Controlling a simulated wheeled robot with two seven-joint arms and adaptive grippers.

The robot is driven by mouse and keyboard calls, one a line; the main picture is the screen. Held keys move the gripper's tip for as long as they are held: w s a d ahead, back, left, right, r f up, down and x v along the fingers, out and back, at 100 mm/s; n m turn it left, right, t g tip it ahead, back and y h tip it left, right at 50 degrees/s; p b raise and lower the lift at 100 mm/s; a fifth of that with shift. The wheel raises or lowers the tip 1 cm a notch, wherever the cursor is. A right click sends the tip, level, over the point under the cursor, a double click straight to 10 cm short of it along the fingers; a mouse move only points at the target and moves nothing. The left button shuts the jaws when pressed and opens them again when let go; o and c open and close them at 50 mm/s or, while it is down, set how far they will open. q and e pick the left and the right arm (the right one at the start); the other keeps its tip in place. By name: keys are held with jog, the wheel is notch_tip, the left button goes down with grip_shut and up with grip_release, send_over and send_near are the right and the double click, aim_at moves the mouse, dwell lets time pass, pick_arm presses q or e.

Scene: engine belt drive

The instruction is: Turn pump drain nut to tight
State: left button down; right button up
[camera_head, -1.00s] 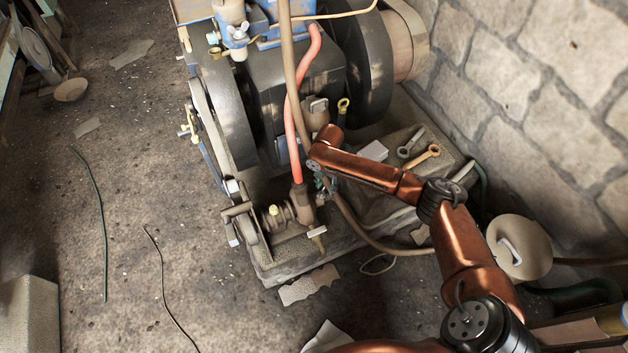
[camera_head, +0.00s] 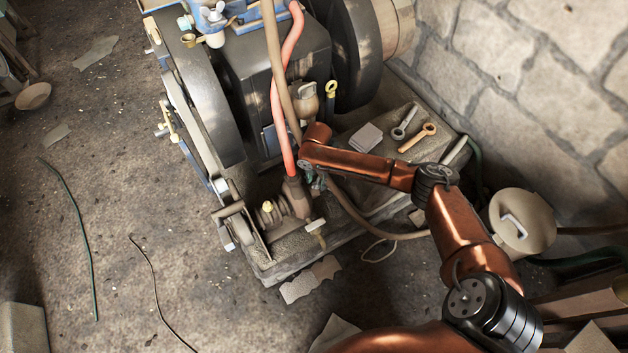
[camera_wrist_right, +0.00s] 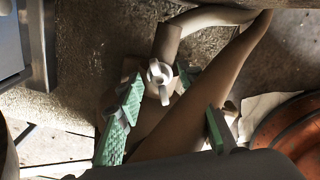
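The pump (camera_head: 285,208) sits at the low front end of the engine base, with a red hose running down to it. In the right wrist view, a pale winged nut (camera_wrist_right: 160,76), which looks like the drain nut, sits at the end of a brown pipe. My right gripper (camera_wrist_right: 158,82) is open, with its green fingers apart on either side of the nut. I cannot tell whether either finger touches it. A brown hose partly covers the right finger. In the head view, my right gripper (camera_head: 315,182) is small and mostly hidden beside the pump. My left gripper is not in view.
The black engine (camera_head: 270,85) with its flywheels stands behind the pump. A spanner (camera_head: 417,138) and a small grey box (camera_head: 366,137) lie on the stone base. A brown hose (camera_head: 365,222) loops under my right arm. A stone wall rises at the right.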

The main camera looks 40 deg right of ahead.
grip_shut()
dwell(0.5)
jog(key=shift+r, duration=0.1)
jog(key=m+p, duration=0.5)
jog(key=shift+a, duration=0.1)
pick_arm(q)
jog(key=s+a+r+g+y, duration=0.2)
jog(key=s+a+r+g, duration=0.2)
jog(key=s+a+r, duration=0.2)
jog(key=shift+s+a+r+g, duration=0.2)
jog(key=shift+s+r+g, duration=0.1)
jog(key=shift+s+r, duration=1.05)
pick_arm(e)
jog(key=shift+m, duration=0.5)
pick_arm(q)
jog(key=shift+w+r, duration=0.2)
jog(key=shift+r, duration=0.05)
pick_arm(e)
grip_release()
